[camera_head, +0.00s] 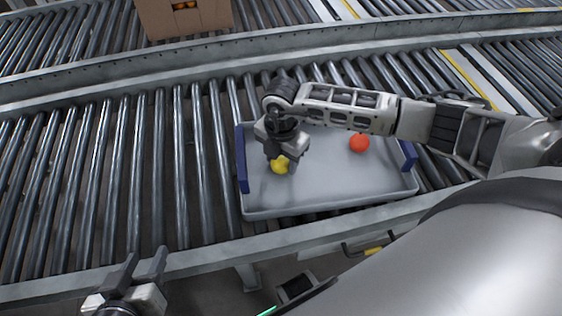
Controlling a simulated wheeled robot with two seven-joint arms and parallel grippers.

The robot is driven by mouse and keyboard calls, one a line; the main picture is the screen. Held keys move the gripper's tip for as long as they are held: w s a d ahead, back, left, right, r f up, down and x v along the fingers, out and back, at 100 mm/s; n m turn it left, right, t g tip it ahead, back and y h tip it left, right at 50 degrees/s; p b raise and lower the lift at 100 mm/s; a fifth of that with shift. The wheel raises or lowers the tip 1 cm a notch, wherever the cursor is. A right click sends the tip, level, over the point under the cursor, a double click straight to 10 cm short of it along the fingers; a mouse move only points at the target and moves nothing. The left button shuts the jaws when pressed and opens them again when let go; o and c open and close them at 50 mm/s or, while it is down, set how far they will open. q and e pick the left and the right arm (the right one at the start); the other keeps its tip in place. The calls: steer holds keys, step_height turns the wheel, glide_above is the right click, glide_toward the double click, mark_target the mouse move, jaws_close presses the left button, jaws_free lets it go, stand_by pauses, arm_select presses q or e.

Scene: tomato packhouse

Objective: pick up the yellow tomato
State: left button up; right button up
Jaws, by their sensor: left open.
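The yellow tomato (279,167) lies in the left part of a shallow grey tray (330,197). My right gripper (282,160) reaches down over it from above, with its fingers at the tomato. The fingers and wrist hide the tomato's upper part, and I cannot tell whether they are closed on it. My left gripper (143,262) is open and empty at the lower left, in front of the conveyor's near rail and well apart from the tray.
A red tomato (359,143) lies in the right part of the tray, below my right forearm. The tray has blue end walls and stands on a roller conveyor (150,170). A cardboard box (185,18) with orange-coloured produce stands on the far conveyor. The rollers left of the tray are clear.

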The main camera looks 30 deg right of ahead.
steer(key=shift+c, duration=0.7)
steer(key=shift+r, duration=0.15)
